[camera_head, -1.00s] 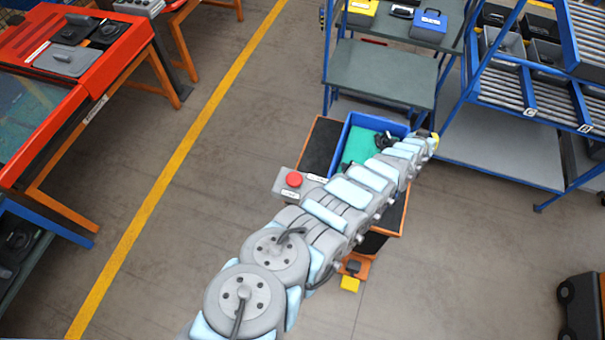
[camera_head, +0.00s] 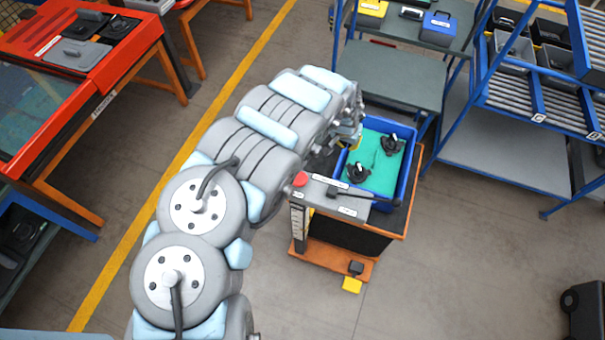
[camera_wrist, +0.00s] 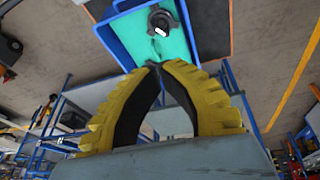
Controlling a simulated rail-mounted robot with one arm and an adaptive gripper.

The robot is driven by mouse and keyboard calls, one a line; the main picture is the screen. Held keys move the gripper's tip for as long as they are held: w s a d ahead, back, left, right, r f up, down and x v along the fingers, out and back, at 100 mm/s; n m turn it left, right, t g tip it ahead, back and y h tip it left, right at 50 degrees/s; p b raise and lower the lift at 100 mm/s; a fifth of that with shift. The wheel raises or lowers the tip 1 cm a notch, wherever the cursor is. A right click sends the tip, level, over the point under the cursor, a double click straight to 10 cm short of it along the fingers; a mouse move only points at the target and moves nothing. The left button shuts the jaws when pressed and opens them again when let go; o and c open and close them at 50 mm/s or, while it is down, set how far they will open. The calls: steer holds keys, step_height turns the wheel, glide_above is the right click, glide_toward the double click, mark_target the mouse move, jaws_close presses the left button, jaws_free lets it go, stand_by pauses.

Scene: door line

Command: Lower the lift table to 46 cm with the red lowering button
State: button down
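The lift table (camera_head: 398,222) has an orange edge, a dark top and an orange base. On its near side is a grey control panel (camera_head: 325,189) with a red button (camera_head: 300,179) at its left end, close beside my arm in the picture. A black lever or handle lies along the panel. A light scale strip (camera_head: 298,222) runs down below the panel; its reading is too small to tell. My gripper (camera_wrist: 154,67) has yellow ribbed fingers with tips together and nothing seen between them. In the head view it is mostly hidden behind my arm, near the crate's left side.
A blue crate (camera_head: 408,165) with a green bottom and black parts stands on the table; it also shows in the wrist view (camera_wrist: 118,38). A yellow pedal (camera_head: 352,285) sits at the base. Blue racks (camera_head: 455,150) stand behind and right. Floor right of the table is clear.

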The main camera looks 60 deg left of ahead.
steer(key=s+r+g, duration=0.1)
steer(key=s, duration=0.6)
steer(key=s+a+r+n+g+h, duration=0.1)
steer(key=s+g, duration=0.1)
steer(key=s, duration=0.6)
steer(key=shift+a+r, duration=0.25)
steer(key=shift+r, duration=0.15)
steer(key=b, duration=0.5)
glide_toward(302, 177)
steer(key=shift+w+f, duration=0.15)
steer(key=shift+f, duration=0.25)
steer(key=shift+a+f+p, duration=0.1)
steer(key=shift+f+p, duration=0.3)
steer(key=shift+f, duration=3.25)
